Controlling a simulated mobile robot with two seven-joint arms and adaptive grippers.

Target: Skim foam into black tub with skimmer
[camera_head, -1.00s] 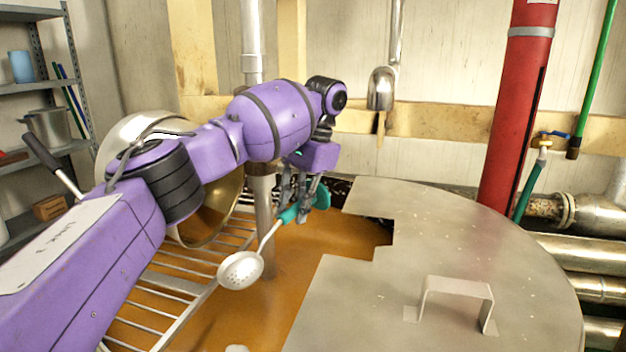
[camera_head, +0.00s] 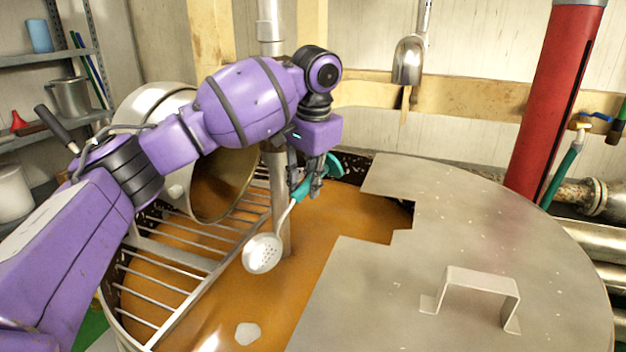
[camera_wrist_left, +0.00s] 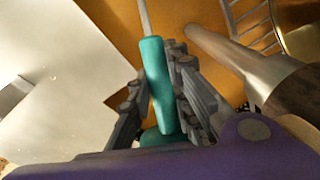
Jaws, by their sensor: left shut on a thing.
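My left gripper (camera_head: 312,178) is shut on the teal handle of the skimmer (camera_head: 262,253). The skimmer's perforated white bowl hangs down and to the left, over the brown nougat surface (camera_head: 325,222) in the kettle. I cannot tell whether the bowl touches the surface. In the left wrist view the teal handle (camera_wrist_left: 158,85) lies between the two fingers, its thin shaft running up out of frame. A pale foam patch (camera_head: 247,333) floats on the brown surface near the bottom of the head view. The black tub does not show clearly. My right gripper is not in view.
A grey lid with a raised handle (camera_head: 480,281) covers the kettle's right side. A metal grate (camera_head: 185,262) covers the left. A vertical shaft (camera_head: 280,205) stands in the middle, close to the skimmer. A metal pot (camera_head: 160,102) tilts behind my arm. A red pipe (camera_head: 556,100) stands at right.

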